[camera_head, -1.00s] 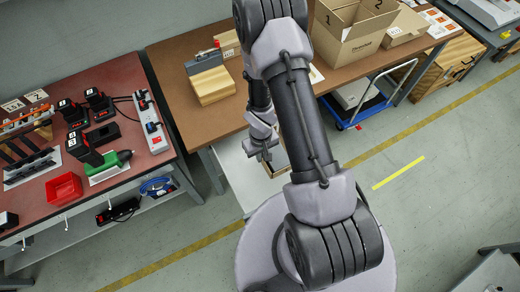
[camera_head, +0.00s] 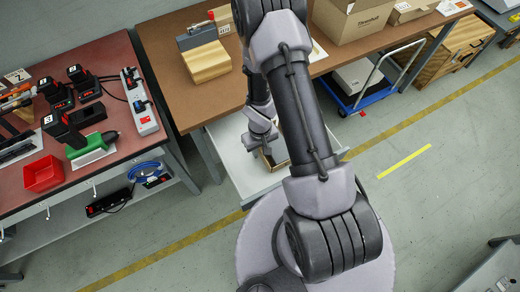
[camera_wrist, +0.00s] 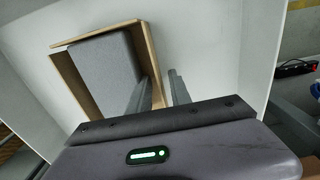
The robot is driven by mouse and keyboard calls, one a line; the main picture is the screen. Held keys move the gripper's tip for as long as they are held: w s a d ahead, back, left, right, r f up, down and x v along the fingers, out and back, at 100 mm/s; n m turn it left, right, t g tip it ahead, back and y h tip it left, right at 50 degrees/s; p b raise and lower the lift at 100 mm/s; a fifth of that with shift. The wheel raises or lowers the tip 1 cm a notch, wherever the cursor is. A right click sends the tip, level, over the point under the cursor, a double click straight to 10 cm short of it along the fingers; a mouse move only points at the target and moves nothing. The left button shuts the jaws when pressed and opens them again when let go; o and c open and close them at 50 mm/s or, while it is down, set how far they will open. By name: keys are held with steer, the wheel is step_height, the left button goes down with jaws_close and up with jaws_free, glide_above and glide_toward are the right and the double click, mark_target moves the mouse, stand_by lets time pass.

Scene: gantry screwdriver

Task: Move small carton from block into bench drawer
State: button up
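The small carton (camera_wrist: 153,60) is an open cardboard box with a grey slab (camera_wrist: 105,60) inside. It sits within the white bench drawer (camera_wrist: 215,50) in the wrist view and shows partly in the head view (camera_head: 268,161). My gripper (camera_wrist: 160,85) is at the carton's near right side. One finger is on the inner side of the carton wall and the other is outside, with a gap visible at the outer finger. The fingers look apart, not pressed on the wall. The wooden block (camera_head: 207,62) stands on the brown bench, with no carton on it.
The pulled-out drawer (camera_head: 233,165) hangs below the brown bench (camera_head: 180,95). A red bench (camera_head: 110,160) with tools and a red bin (camera_head: 42,174) is at left. A large carton (camera_head: 350,22) stands on the bench at right. A blue cart (camera_head: 365,98) is below it.

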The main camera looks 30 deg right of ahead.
steer(key=shift+r, duration=0.1)
steer(key=w+r+m+t+p, duration=0.3)
steer(key=r+p, duration=0.9)
steer(key=r, duration=2.2)
steer(key=s+a+r+m+t+y, duration=0.1)
steer(key=s+a+r, duration=0.3)
steer(key=s+r, duration=0.3)
steer(key=s+a+r+t+y, duration=0.1)
steer(key=s+a+r, duration=0.4)
steer(key=r, duration=0.9)
steer(key=shift+s+a+r+m+t, duration=0.15)
steer(key=shift+s+r+m+t, duration=0.2)
steer(key=shift+s, duration=0.9)
steer(key=shift+f, duration=0.1)
